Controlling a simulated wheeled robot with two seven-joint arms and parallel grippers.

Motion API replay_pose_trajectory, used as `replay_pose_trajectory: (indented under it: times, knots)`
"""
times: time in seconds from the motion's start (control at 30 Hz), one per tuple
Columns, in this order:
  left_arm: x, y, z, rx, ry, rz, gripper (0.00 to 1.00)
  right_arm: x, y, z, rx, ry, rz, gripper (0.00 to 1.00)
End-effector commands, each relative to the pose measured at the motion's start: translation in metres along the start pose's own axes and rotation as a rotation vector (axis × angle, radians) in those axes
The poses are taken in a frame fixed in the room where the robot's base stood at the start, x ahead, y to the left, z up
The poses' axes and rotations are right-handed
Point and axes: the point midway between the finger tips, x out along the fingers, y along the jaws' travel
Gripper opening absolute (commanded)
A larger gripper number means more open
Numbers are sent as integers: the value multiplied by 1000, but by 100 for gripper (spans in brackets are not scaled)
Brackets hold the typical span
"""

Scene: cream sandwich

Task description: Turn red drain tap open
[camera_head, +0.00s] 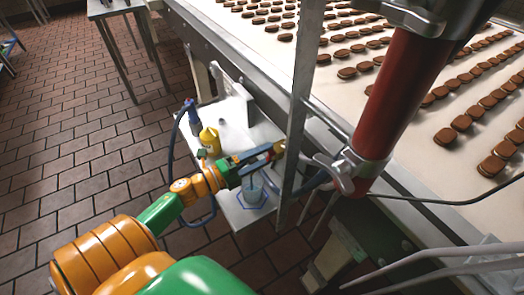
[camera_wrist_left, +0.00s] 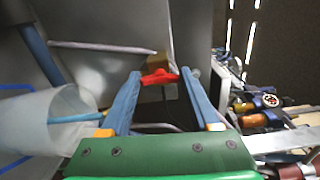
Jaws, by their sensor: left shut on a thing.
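The red drain tap (camera_wrist_left: 158,77) shows in the left wrist view as a small red handle in front of a brownish-yellow block. My left gripper (camera_wrist_left: 160,78) has its two blue fingers on either side of the red handle, with the tips at it, and is shut on it. In the head view my left gripper (camera_head: 272,152) reaches in from the left to the metal post beside the conveyor. My right gripper is not in view.
A translucent cup (camera_head: 252,192) stands below my left gripper on a white shelf (camera_head: 232,212); it also shows in the left wrist view (camera_wrist_left: 45,125). A red column (camera_head: 398,95) rises at right.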

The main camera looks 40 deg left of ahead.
Motion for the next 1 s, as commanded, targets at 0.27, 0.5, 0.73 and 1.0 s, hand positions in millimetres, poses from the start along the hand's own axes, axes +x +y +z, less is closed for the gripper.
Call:
replay_pose_trajectory:
  times: [0.27, 0.5, 0.73, 1.0]
  knots:
    - [0, 0, 0, -67, 0, 1, 7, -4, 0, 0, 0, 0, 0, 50]
    - [0, 1, 0, -79, 0, 1, 7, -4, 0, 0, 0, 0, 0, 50]
    - [0, 1, 0, -79, 0, 1, 7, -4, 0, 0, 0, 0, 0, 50]
    - [0, 0, 0, -78, 0, 0, 92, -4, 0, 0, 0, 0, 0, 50]
